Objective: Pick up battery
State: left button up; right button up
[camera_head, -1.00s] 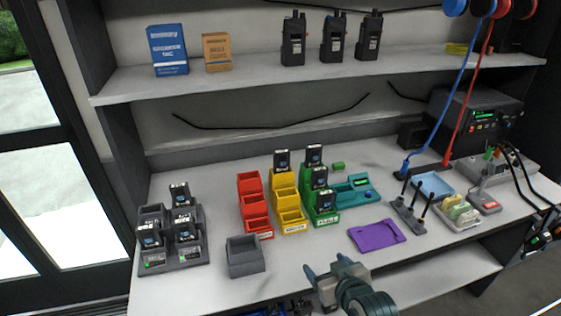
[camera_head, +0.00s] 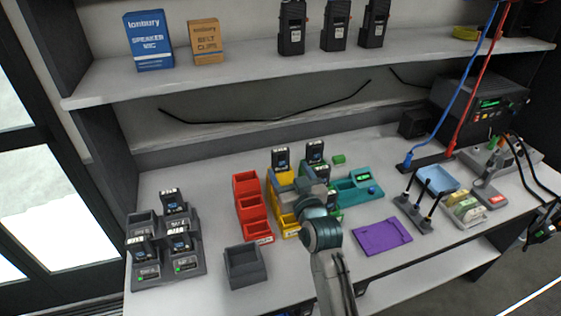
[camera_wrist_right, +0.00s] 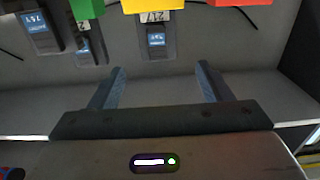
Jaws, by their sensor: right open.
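A dark battery with a blue label (camera_head: 281,158) stands upright in the back of the yellow bins (camera_head: 291,226). My right gripper (camera_head: 296,184) is over the yellow bins, in front of this battery, and partly hides the bins. In the right wrist view a labelled battery (camera_wrist_right: 155,38) by the yellow bin lies ahead, between the open fingers of my right gripper (camera_wrist_right: 158,85) and apart from them. More batteries stand in the green bins (camera_head: 315,152), and one shows by the green bin in the wrist view (camera_wrist_right: 88,50). My left gripper is not in view.
Red bins (camera_head: 249,207) stand left of the yellow ones. A grey bin (camera_head: 245,267) is in front. A charger (camera_head: 168,268) with several batteries is at the left. A teal tester (camera_head: 357,188) and purple mat (camera_head: 382,236) are right. Radios stand on the shelf above.

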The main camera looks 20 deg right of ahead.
aim_at(283, 158)
jog(key=w+p, duration=0.1)
jog(key=w, duration=0.3)
jog(key=shift+w+f+p, duration=0.15)
jog(key=shift+w+p, duration=0.15)
jog(key=shift+p, duration=0.05)
jog(key=shift+w+f, duration=0.15)
jog(key=shift+w, duration=0.2)
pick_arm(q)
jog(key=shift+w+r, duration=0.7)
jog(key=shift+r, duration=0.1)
pick_arm(e)
jog(key=shift+s, duration=0.1)
jog(key=shift+c, duration=0.4)
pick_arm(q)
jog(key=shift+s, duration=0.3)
pick_arm(e)
jog(key=c, duration=1)
